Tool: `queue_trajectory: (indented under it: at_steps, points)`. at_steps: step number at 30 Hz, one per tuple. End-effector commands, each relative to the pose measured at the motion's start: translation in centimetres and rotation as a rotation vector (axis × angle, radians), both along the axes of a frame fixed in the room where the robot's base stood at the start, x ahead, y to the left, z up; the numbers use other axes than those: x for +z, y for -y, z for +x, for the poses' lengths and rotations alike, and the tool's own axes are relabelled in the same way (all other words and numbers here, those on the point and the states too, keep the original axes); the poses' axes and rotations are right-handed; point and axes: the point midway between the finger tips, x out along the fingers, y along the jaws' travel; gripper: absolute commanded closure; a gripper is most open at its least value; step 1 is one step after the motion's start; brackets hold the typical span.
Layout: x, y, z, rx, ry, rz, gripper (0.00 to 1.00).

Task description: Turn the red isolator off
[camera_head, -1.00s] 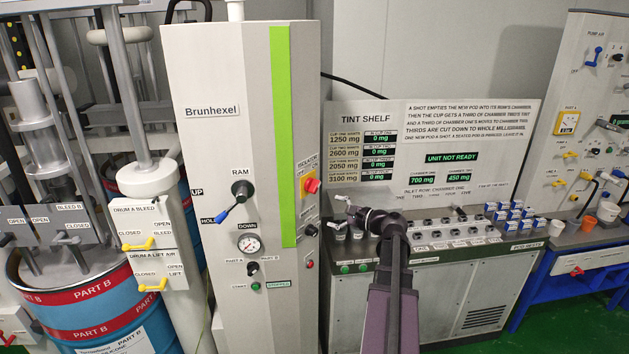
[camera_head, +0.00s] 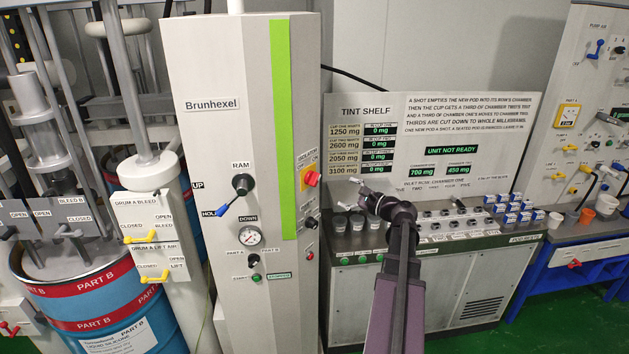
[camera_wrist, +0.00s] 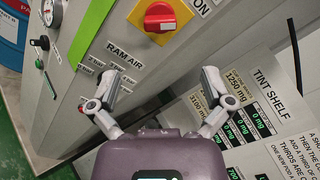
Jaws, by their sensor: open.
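The red isolator (camera_head: 311,179) is a red rotary knob on a yellow plate, on the right side face of the tall Brunhexel cabinet. In the wrist view the red knob (camera_wrist: 160,17) shows at the top centre, beyond my fingertips. My gripper (camera_head: 349,194) is in front of the tint shelf, to the right of the isolator and slightly lower. In the wrist view my gripper (camera_wrist: 162,82) has its two fingers spread apart with nothing between them. It is apart from the knob.
The Brunhexel cabinet (camera_head: 225,110) has a black ram knob with a blue lever (camera_head: 224,209) on its front. The tint shelf counter (camera_head: 430,255) holds cups and several blue-and-white pods (camera_head: 507,210). A RAM AIR label (camera_wrist: 125,55) lies below the isolator.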

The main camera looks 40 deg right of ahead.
Motion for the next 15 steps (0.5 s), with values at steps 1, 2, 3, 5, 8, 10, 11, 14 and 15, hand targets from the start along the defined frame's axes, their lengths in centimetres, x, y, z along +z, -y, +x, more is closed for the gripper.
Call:
queue_trajectory:
  at_steps: [1,2,3,5,8,10,11,14,15]
  points:
    - [0.0,-0.1,0.5,0.0,0.0,0.0,0.0]
    - [0.0,-0.1,0.8,0.0,0.0,0.0,0.0]
    - [0.0,-0.2,1.3,0.0,0.0,0.0,0.0]
    - [0.0,-0.4,2.0,0.002,-0.001,0.0,0.0]
    - [0.0,-0.7,3.4,0.001,-0.001,0.0,0.0]
    - [0.0,-1.0,4.4,0.002,-0.001,0.0,0.0]
    - [0.0,-1.0,4.8,0.001,0.0,0.0,0.0]
    - [0.0,-1.4,6.2,0.002,-0.001,0.0,0.0]
    - [0.0,-1.5,6.8,0.001,0.0,0.0,0.0]
